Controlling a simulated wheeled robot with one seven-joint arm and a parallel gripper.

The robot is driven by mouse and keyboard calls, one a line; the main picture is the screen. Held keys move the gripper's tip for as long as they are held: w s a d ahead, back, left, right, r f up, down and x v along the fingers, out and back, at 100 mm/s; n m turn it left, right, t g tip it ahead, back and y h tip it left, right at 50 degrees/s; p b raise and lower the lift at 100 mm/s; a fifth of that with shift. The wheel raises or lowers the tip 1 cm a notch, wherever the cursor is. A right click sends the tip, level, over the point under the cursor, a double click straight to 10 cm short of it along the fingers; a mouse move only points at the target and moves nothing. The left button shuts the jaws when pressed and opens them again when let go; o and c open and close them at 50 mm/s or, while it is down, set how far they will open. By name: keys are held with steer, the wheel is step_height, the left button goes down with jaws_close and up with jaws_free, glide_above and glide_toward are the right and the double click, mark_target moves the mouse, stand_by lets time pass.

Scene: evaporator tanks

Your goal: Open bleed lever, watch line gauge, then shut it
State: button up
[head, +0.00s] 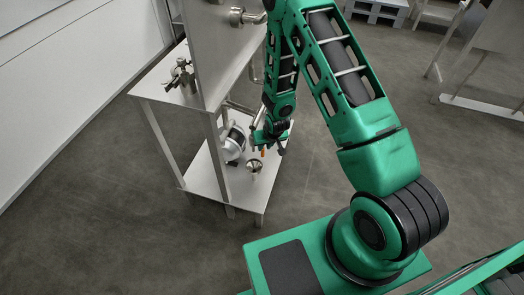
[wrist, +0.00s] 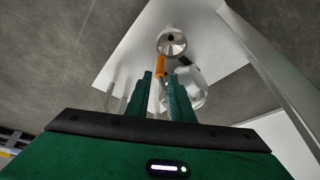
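My gripper (head: 269,147) is low beside the metal stand, above its lower shelf. In the wrist view its two green fingers (wrist: 163,80) stand apart with a narrow gap. An orange-handled lever (wrist: 160,63) shows just beyond the fingertips, near the gap; I cannot tell whether they touch it. In the head view the orange piece (head: 263,153) is small and partly hidden by the gripper. A metal funnel-shaped cup (head: 254,166) is beside it, and also shows in the wrist view (wrist: 172,41). A round, pale gauge-like body (head: 232,144) is left of the gripper; its reading is not legible.
The stand's lower shelf (head: 205,175) is mostly bare. Its legs and upright panel (head: 225,50) are close on the left. Metal fittings (head: 181,76) sit on the upper shelf. Another metal frame (head: 485,65) is at the far right. The floor between is clear.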

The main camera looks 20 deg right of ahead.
mark_target(263, 150)
steer(key=shift+x, duration=2.95)
jaws_close()
